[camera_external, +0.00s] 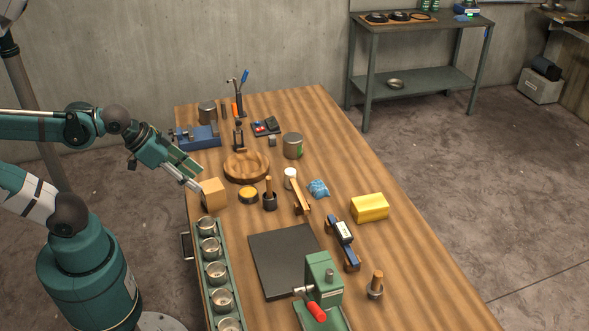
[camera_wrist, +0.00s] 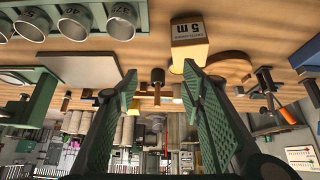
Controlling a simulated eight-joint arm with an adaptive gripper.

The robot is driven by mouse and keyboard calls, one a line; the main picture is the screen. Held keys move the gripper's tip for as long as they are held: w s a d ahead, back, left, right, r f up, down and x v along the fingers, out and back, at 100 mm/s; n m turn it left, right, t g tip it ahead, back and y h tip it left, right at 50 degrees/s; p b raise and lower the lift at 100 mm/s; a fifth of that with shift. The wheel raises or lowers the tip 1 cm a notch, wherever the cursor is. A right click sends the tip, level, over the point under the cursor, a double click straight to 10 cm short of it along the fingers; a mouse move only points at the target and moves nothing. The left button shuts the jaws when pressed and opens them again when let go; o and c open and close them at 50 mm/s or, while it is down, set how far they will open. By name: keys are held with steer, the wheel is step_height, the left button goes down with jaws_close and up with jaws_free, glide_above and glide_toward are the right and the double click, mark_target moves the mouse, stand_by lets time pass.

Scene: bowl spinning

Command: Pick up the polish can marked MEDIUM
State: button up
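No label reading MEDIUM can be made out in either view. My gripper (camera_external: 197,180) is over the table's left edge, beside a wooden block (camera_external: 213,194), apart from these cans. In the wrist view my gripper (camera_wrist: 160,74) is open, with nothing between its green fingers. The block (camera_wrist: 189,42) shows "5 m" there.
A green rack of metal cups (camera_external: 217,272) lines the left edge. A round wooden tray (camera_external: 246,167), a dark mat (camera_external: 283,262), a green press (camera_external: 322,280) and a yellow block (camera_external: 370,207) stand on the table (camera_external: 415,265). Its right side is mostly clear.

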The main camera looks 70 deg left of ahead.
steer(key=o, duration=0.8)
